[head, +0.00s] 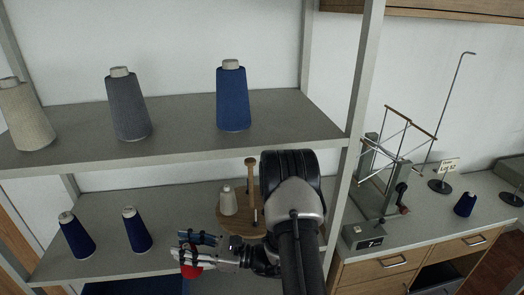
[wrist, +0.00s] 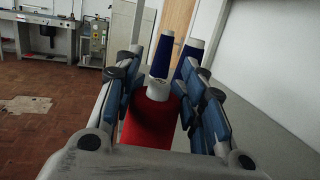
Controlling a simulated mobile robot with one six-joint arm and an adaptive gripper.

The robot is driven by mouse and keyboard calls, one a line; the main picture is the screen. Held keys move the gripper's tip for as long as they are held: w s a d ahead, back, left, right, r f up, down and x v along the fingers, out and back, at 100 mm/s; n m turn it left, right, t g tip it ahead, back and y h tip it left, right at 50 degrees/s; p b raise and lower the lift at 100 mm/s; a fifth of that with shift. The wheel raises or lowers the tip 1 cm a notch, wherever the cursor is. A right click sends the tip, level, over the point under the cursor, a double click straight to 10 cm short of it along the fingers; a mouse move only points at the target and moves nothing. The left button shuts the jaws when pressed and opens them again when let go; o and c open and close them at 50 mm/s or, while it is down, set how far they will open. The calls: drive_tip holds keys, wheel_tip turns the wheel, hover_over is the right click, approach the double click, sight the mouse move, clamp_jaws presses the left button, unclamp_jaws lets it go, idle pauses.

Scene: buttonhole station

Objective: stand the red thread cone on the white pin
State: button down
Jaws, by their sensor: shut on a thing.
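The red thread cone (head: 191,271) is held in my gripper (head: 186,246) at the lower shelf, near its front. In the wrist view the red cone (wrist: 150,122) stands between the blue-padded fingers (wrist: 163,75), with its pale top (wrist: 161,87) pointing away from the camera. My gripper is shut on it. A round wooden stand (head: 233,223) with a tall wooden post (head: 252,186) is right of my gripper. A small cream cone (head: 228,201) stands on it. I cannot make out a white pin; my arm hides part of the stand.
Two blue cones (head: 75,235) (head: 136,229) stand on the lower shelf, left of my gripper. The upper shelf (head: 185,118) bears cream, grey and blue cones above. A shelf upright (head: 352,130) and a counter (head: 430,230) with a metal winder are to the right.

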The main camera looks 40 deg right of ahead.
drive_tip(key=w+d+r+m+t+h, duration=0.1)
drive_tip(key=d+r+m+t+h, duration=0.2)
drive_tip(key=d+r+m+h, duration=0.7)
drive_tip(key=d+r+n+t+h, duration=0.1)
drive_tip(key=d+r+t+h, duration=0.25)
drive_tip(key=d+r, duration=0.8)
drive_tip(key=shift+g+h, duration=0.25)
drive_tip(key=shift+g, duration=0.1)
drive_tip(key=d+f+b, duration=0.1)
drive_tip(key=f+b, duration=0.2)
drive_tip(key=f, duration=0.2)
drive_tip(key=d+f+b, duration=0.1)
drive_tip(key=f+b, duration=0.3)
drive_tip(key=f, duration=0.2)
drive_tip(key=d+f+b, duration=0.1)
drive_tip(key=f+b, duration=0.2)
drive_tip(key=f, duration=0.3)
drive_tip(key=shift+d+f+b, duration=0.15)
drive_tip(key=shift+d+b, duration=0.2)
drive_tip(key=shift+f+b, duration=0.3)
drive_tip(key=shift+f, duration=0.8)
drive_tip(key=shift+f, duration=0.4)
drive_tip(key=c, duration=0.9)
unclamp_jaws()
drive_tip(key=shift+o, duration=0.2)
